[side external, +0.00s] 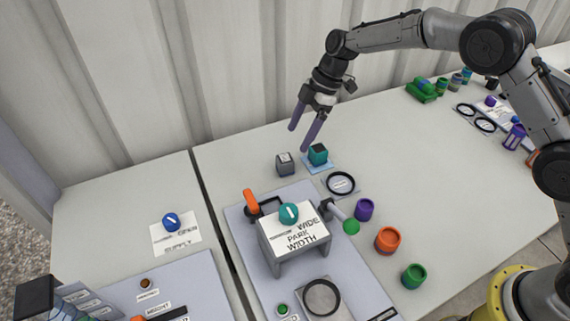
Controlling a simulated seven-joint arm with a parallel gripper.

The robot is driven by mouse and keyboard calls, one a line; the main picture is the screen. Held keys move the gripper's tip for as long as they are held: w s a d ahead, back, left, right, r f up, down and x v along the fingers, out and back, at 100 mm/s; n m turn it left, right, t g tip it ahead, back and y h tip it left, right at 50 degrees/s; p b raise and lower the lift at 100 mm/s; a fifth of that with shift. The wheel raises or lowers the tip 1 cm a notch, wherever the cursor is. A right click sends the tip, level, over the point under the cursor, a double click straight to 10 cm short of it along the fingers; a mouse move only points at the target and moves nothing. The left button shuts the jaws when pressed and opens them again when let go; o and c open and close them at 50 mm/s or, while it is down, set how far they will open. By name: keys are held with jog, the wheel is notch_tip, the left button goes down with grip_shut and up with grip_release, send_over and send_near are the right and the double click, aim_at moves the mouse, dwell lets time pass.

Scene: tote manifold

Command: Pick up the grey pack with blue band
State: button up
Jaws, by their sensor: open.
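A small grey block (285,166) stands upright on the white table near the back, with a pale label on top. It looks like the grey pack, but a blue band is too small to make out. My gripper (299,139) has two purple fingers, spread apart with nothing between them. It hangs tilted above and slightly to the right of the grey block, apart from it.
A teal block (318,153) on a light blue pad stands close to the right of the grey block. A black ring (341,183) lies in front. Purple (364,210), orange (388,240) and green (414,276) cups stand right.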

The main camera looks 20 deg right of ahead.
aim_at(285, 158)
jog(key=shift+a+x, duration=0.15)
jog(key=shift+x, duration=1.7)
jog(key=shift+a+x, duration=0.15)
jog(key=shift+x, duration=1.7)
jog(key=shift+s+r, duration=0.1)
jog(key=shift+r, duration=0.05)
grip_shut()
